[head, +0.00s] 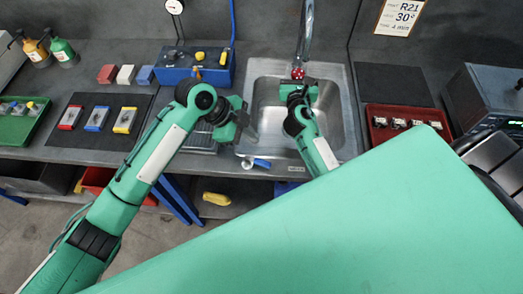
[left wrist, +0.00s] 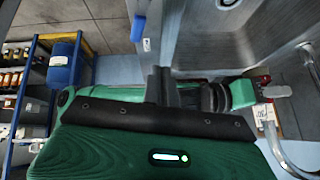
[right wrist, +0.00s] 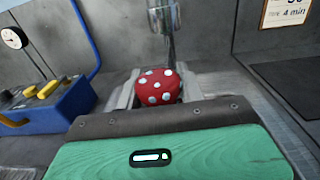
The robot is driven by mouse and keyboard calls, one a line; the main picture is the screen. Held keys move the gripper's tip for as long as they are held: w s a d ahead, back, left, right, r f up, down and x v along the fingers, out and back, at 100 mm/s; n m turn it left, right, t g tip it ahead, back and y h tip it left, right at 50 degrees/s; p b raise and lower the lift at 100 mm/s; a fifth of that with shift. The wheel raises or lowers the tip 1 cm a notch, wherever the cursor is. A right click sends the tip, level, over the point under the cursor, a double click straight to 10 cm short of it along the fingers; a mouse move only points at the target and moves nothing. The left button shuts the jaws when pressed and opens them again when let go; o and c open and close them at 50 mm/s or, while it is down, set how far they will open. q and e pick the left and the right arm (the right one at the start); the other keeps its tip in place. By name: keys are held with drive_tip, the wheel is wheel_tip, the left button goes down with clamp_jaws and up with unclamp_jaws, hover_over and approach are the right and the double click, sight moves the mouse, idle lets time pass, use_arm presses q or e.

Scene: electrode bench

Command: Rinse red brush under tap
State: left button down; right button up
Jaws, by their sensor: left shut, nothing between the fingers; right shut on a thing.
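The red brush (right wrist: 158,87) shows as a red block with white dots in the right wrist view. It also shows small in the head view (head: 297,73). My right gripper (head: 298,84) is shut on it over the steel sink (head: 338,72), and its fingers hide part of the brush. The chrome tap (head: 305,28) hangs at the back of the sink; its spout (right wrist: 164,18) is just above and behind the brush in the right wrist view. I cannot tell whether water runs. My left gripper (head: 243,124) is shut and empty, by the sink's left edge.
A blue box (head: 193,65) with yellow knobs stands left of the sink. A dark mat (head: 97,118) with several small blocks lies further left. A red tray (head: 400,122) and a grey device (head: 490,97) stand on the right. A blue-handled thing (head: 258,162) is at the front edge.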

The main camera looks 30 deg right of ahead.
sight(262, 166)
use_arm(q)
drive_tip(key=f+n+t+h, duration=0.1)
drive_tip(key=n+t+h, duration=0.1)
drive_tip(key=a+f+n+t+h, duration=0.1)
drive_tip(key=f+n+t+h, duration=0.1)
drive_tip(key=h, duration=0.1)
drive_tip(key=a+f+n+t+h, duration=0.1)
drive_tip(key=n+t+h, duration=0.1)
drive_tip(key=shift+w+a+f+n+t+h, duration=0.15)
drive_tip(key=shift+w+f+n+t+h, duration=0.15)
drive_tip(key=shift+w+n+t, duration=0.1)
drive_tip(key=s+a+f+n+t, duration=0.3)
drive_tip(key=s+a+n+t, duration=0.15)
drive_tip(key=s, duration=0.35)
drive_tip(key=s+a+f+n+t, duration=0.3)
drive_tip(key=s+a+n, duration=0.2)
drive_tip(key=s, duration=0.4)
drive_tip(key=x, duration=1.4)
drive_tip(key=shift+w+a+r, duration=0.1)
drive_tip(key=shift+w+a, duration=0.15)
drive_tip(key=shift+a, duration=0.05)
drive_tip(key=shift+d+n+t, duration=0.15)
drive_tip(key=shift+n+t, duration=0.1)
